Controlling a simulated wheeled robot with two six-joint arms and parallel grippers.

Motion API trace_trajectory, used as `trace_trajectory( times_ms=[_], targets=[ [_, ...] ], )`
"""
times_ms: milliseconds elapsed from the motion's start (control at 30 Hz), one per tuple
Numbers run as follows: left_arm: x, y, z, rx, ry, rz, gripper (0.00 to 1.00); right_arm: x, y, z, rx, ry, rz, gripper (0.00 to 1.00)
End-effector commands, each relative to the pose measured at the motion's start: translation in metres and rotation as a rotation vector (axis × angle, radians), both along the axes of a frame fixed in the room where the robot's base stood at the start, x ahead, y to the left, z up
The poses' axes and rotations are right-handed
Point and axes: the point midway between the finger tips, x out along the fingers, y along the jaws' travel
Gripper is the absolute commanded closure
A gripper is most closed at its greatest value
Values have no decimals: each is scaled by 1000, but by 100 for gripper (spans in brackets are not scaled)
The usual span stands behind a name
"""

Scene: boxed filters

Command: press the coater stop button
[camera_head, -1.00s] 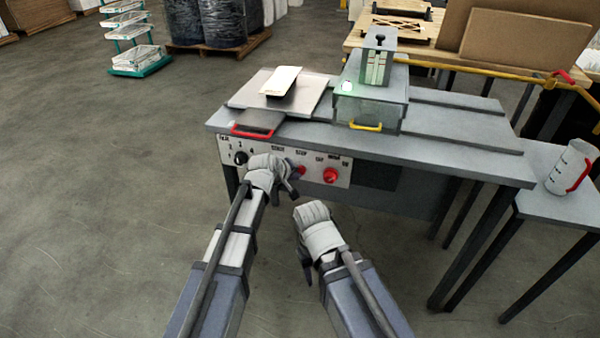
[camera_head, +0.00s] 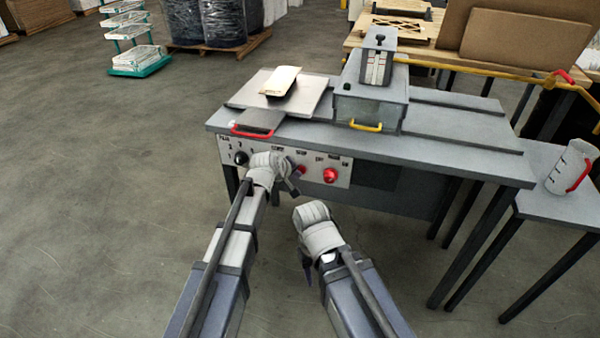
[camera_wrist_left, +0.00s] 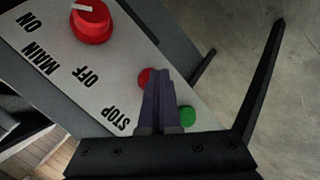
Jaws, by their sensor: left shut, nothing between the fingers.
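The stop button (camera_head: 301,169) is a small red button on the pale control panel (camera_head: 342,162) at the front of the grey machine. In the left wrist view the red button (camera_wrist_left: 146,77) sits beside the STOP label, partly hidden by the fingers. My left gripper (camera_head: 284,165) is at the panel, just left of the button in the head view. Its dark fingers (camera_wrist_left: 164,75) are shut and empty, with tips over or right beside the red button; contact cannot be told.
A larger red main knob (camera_head: 330,175) is right of the stop button. A green button (camera_wrist_left: 187,116) lies on the other side of the fingers. A black knob (camera_head: 241,158) is at the panel's left. A side table with a jug (camera_head: 570,168) stands at right.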

Motion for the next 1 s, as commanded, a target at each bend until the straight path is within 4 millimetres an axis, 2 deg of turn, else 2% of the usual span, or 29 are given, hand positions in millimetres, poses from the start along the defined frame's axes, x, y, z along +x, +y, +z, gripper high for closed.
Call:
trace_trajectory(
  times_ms=[500, 1000],
  targets=[
    [2, 0, 0, 0, -1, 0, 100, 0, 0, 0, 0, 0, 0, 50],
    [-16, 5, 0, -1, -1, 0, 100, 0, 0, 0, 0, 0, 0, 50]
  ],
)
